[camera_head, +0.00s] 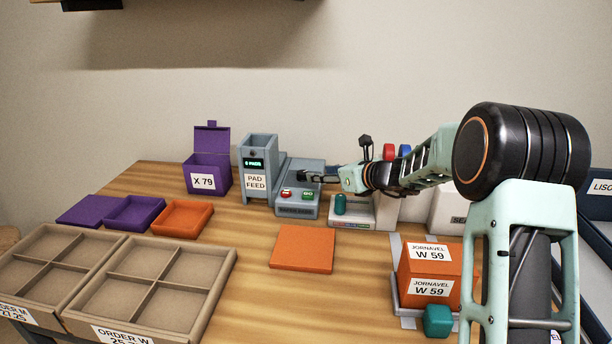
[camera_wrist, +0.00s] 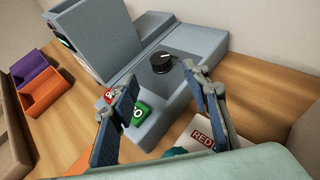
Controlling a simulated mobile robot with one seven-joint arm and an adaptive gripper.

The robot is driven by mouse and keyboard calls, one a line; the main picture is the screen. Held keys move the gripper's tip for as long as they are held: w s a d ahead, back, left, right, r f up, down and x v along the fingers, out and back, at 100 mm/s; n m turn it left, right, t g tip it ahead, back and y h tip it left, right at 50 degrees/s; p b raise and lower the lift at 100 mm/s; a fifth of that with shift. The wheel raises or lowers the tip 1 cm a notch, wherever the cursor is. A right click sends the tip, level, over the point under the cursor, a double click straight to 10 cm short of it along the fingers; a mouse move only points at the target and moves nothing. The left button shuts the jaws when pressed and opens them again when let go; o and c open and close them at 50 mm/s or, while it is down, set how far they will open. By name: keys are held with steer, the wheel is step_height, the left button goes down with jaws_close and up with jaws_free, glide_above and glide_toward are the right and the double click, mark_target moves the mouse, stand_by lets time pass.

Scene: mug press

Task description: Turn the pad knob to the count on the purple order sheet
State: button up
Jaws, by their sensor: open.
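The pad feed machine (camera_head: 258,165) is grey, with a green-lit display (camera_head: 254,163) that seems to read "0 PADS", though the digit is too small to be sure. Its black pad knob (camera_wrist: 161,62) with a white pointer line sits on the sloped top in the wrist view. A red button and a green button (camera_wrist: 141,113) are on its front. My gripper (camera_wrist: 162,93) is open and empty; its two fingers are above the machine, either side of the knob's line and apart from it. No purple order sheet can be made out.
A purple box (camera_head: 207,176) marked "X 79" stands left of the machine. A white device with a teal knob (camera_head: 340,204) stands close on its right. Orange "W 59" boxes (camera_head: 430,272) are at front right, divided trays (camera_head: 150,280) at front left. An orange panel (camera_head: 303,248) lies mid-table.

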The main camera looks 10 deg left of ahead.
mark_target(303, 173)
steer(key=x, duration=0.8)
steer(key=shift+w+a+f, duration=0.25)
steer(key=shift+c, duration=0.4)
steer(key=c, duration=1)
steer(key=shift+r, duration=0.15)
steer(key=shift+c, duration=0.4)
